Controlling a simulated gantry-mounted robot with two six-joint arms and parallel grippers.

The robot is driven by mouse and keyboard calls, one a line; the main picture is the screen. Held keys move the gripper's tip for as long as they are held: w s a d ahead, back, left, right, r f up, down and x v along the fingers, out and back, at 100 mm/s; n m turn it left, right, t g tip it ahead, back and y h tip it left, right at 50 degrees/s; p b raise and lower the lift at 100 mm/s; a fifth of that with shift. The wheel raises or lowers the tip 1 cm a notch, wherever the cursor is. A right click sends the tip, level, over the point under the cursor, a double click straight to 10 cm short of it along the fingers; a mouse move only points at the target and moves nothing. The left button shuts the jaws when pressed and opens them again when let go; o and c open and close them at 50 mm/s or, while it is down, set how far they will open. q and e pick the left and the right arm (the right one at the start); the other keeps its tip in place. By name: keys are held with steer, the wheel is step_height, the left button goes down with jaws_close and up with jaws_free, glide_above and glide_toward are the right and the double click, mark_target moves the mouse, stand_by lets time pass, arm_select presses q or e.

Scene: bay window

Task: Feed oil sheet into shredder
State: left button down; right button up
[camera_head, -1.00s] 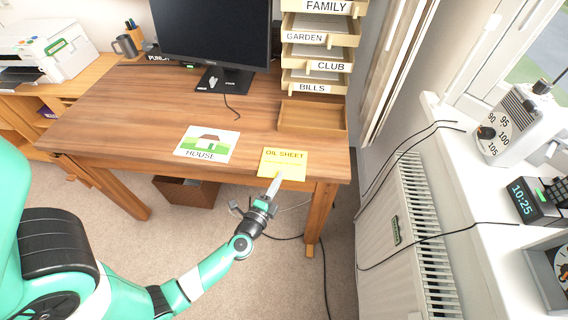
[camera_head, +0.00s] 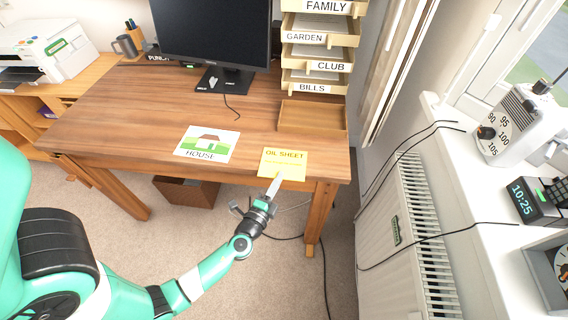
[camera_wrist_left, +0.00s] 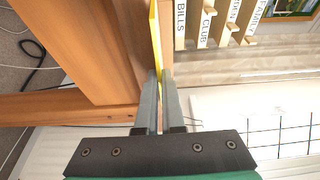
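The yellow oil sheet (camera_head: 283,163) lies flat at the front right edge of the wooden desk, its label facing up. My left gripper (camera_head: 275,186) is at the sheet's front edge, pointing toward the desk. In the left wrist view, the yellow sheet (camera_wrist_left: 155,35) shows as a thin edge-on strip reaching the tips of the left gripper (camera_wrist_left: 159,76). A narrow bright gap shows between the two fingers, so they are slightly apart around the sheet's edge. The right gripper is not in view. No shredder can be made out.
A house picture card (camera_head: 206,144) lies left of the sheet on the desk (camera_head: 150,110). Labelled trays (camera_head: 318,66) stand at the back right, with an empty wooden tray (camera_head: 313,116) below. A brown box (camera_head: 187,191) sits under the desk. A radiator (camera_head: 405,240) is at the right.

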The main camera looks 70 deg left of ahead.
arm_select(q)
steer(key=shift+r+p, duration=0.3)
steer(key=shift+r, duration=0.15)
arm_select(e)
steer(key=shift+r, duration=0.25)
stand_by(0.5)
